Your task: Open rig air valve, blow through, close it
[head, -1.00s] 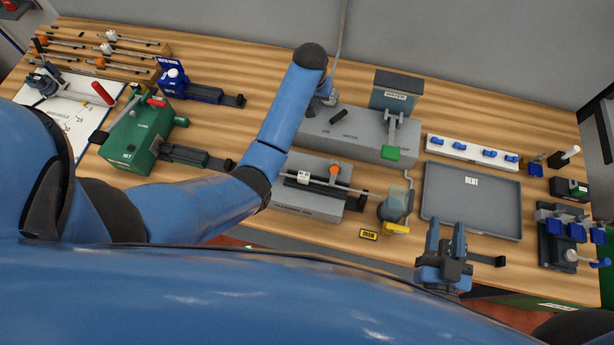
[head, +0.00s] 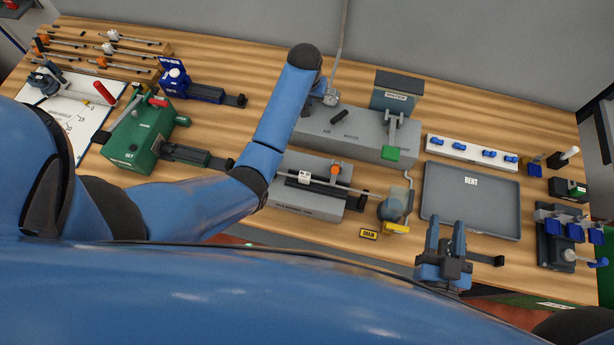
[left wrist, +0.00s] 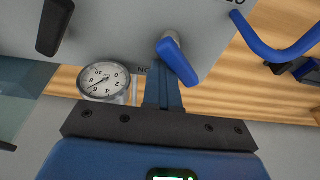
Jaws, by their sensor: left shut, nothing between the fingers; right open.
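The grey rig (head: 365,142) stands at the middle back of the bench, with AIR and WATER lettering on top. One black lever (head: 338,117) shows on it in the head view. In the left wrist view a black lever (left wrist: 53,27) and a blue lever (left wrist: 177,60) sit on the rig's grey face, with a round gauge (left wrist: 103,82) beside them. My left gripper (left wrist: 163,88) is shut and empty, its fingertips close by the blue lever; contact cannot be told. In the head view my arm hides it. My right gripper (head: 447,240) is open and empty at the front edge.
A grey BENT tray (head: 472,200) lies right of the rig. A grey fixture (head: 310,200) holding a rod stands in front of the rig. The green SET box (head: 140,135) and a blue fixture (head: 190,90) stand left.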

